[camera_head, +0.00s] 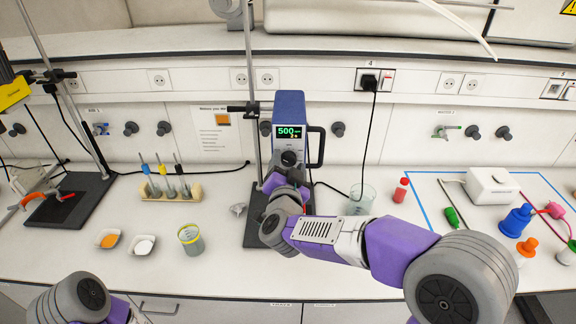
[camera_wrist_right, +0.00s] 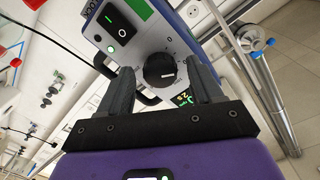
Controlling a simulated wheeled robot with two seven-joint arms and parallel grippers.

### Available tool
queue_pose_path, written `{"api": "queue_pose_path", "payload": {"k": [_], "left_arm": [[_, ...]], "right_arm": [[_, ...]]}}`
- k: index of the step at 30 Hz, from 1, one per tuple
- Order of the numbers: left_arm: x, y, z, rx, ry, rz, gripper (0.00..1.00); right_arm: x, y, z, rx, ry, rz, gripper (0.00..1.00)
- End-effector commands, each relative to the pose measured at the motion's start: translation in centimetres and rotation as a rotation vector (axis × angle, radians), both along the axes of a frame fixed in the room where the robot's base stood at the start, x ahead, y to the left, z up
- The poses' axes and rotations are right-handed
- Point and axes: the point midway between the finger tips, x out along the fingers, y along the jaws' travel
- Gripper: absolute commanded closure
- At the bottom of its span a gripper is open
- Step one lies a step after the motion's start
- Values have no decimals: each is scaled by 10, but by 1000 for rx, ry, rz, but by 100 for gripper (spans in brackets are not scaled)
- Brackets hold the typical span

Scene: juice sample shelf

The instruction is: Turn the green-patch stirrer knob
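The stirrer (camera_head: 289,112) is a blue box with a pale front, clamped upright on a stand, its lit green display reading 500. Its round black knob (camera_head: 289,158) sits below the display. In the right wrist view the knob (camera_wrist_right: 159,70) carries a white mark, and a black switch (camera_wrist_right: 122,32) with a green bar is on the same panel. My right gripper (camera_head: 287,180) is just below the knob in the head view. In the wrist view its fingers (camera_wrist_right: 162,85) are open, one on each side of the knob; contact cannot be told. My left gripper is out of view.
A glass beaker (camera_head: 360,199) and red-capped bottle (camera_head: 401,189) stand right of the stand base (camera_head: 256,226). A tube rack (camera_head: 169,189), two small dishes (camera_head: 144,245) and a jar (camera_head: 191,240) are left. A white device (camera_head: 491,186) is far right.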

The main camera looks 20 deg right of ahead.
Motion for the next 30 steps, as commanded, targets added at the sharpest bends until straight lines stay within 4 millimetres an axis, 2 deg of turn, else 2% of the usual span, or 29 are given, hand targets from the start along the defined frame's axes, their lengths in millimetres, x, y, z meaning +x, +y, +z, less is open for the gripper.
{"api": "queue_pose_path", "payload": {"k": [8, 21, 30], "left_arm": [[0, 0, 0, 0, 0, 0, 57], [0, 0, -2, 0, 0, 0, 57], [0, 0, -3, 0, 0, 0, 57]], "right_arm": [[-5, 2, 1, 0, -1, 2, 35], [-66, 21, 3, 1, -1, 2, 35], [-72, 22, 3, 0, -1, -1, 35]]}}
